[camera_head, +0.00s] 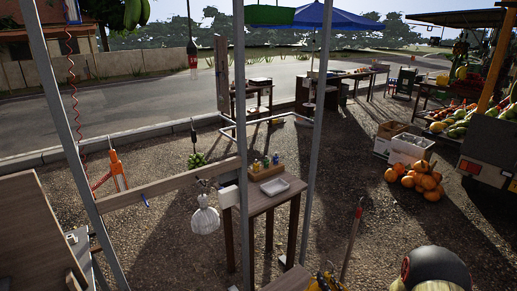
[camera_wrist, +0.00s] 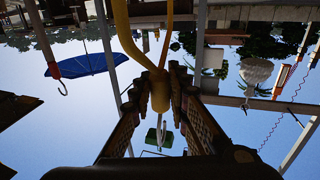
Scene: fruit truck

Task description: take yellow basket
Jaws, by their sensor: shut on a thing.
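In the wrist view, which looks upside down, my gripper (camera_wrist: 161,84) has its two dark, ridged fingers closed around a yellow bar. This looks like the handle of the yellow basket (camera_wrist: 123,32), whose yellow bars run up out of the picture. The rest of the basket is out of that view. In the head view, a small patch of yellow (camera_head: 325,283) shows at the bottom edge, too cut off to identify. A dark rounded part of my arm is at the lower right there.
Gravel between table and pumpkins is mostly open.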

